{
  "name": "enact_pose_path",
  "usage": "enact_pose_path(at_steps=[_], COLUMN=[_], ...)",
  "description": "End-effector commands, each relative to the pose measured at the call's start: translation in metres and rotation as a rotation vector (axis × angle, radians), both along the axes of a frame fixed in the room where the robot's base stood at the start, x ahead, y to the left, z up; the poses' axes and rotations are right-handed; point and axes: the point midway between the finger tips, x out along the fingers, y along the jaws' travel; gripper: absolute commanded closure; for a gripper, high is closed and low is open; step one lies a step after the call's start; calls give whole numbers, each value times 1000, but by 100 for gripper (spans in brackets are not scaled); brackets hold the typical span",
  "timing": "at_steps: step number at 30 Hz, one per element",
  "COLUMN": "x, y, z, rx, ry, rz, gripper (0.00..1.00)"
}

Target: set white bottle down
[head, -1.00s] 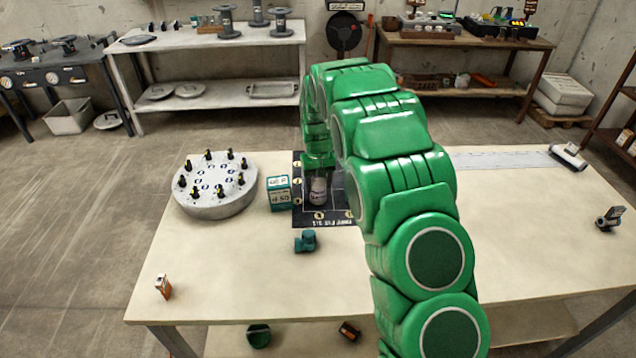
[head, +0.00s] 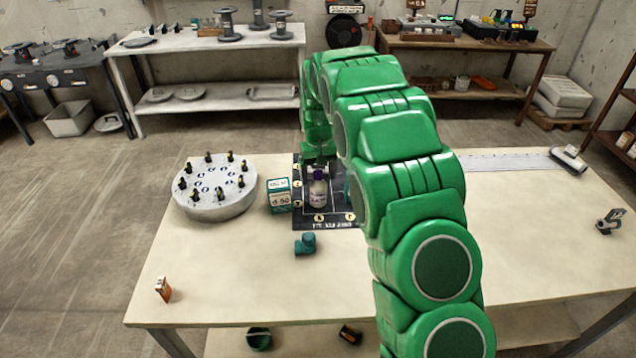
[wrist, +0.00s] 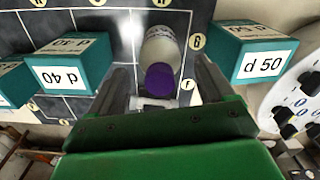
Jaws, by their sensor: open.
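The white bottle (head: 318,189) with a purple cap stands upright on the dark gridded mat (head: 325,222) on the table. In the wrist view the bottle (wrist: 161,47) stands in one cell of the grid, its purple cap toward me. My gripper (wrist: 165,88) is open, with one finger on each side and a gap to the bottle. In the head view my green arm hides most of the gripper and the right part of the mat.
A teal "d 50" box (wrist: 253,52) stands close beside the bottle, and a "d 40" box (wrist: 70,68) stands on the other side. A round grey flange with studs (head: 214,190) is at left. A teal pipe fitting (head: 305,244) lies in front of the mat. The table's front is mostly clear.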

Motion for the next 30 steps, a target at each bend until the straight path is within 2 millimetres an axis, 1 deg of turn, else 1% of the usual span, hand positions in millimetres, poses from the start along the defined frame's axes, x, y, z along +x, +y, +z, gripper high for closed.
enact_pose_path(at_steps=[1, 3, 9, 14, 20, 23, 26, 30], x=[1, 1, 0, 0, -2, -10, -24, -55], y=[0, 0, 0, 0, -1, -5, -13, -26], z=[11, 24, 57, 71, 75, 82, 95, 115], rx=[1, 1, 0, 0, -1, -3, -5, -11], ry=[-3, -5, 1, 0, 3, 4, 6, 17], rz=[0, 0, 0, 0, -1, -7, -19, -40], gripper=[19, 19, 19, 19, 19, 19, 19, 19])
